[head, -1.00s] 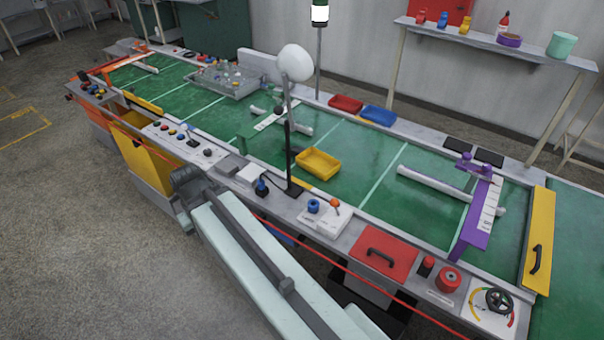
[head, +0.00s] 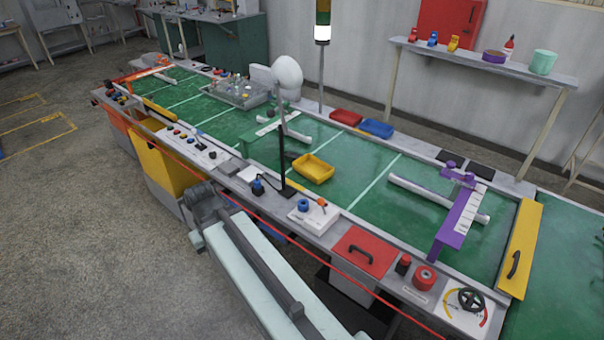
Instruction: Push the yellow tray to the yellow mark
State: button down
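The yellow tray (head: 313,168) sits on the green belt in the middle of the head view, just right of the dark lamp post (head: 283,150). It is shallow and looks empty. A yellow strip (head: 158,109) lies along the belt's near edge farther left; I cannot tell whether it is the yellow mark. My arm fills the bottom middle, with its dark joint in front of the table's near edge. My gripper does not show clearly anywhere, and nothing of mine is seen touching the tray.
A white round lamp head (head: 287,73) tops the post. A green bridge (head: 262,138) stands left of the tray and a purple one (head: 458,222) to the right. Red (head: 346,117) and blue (head: 377,128) trays sit at the far edge. White lines cross the belt.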

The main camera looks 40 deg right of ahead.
aim_at(318, 171)
jog(key=u, duration=2.3)
jog(key=i, duration=1.65)
jog(key=z, duration=3.05)
jog(key=i, duration=1.05)
jog(key=u, duration=0.05)
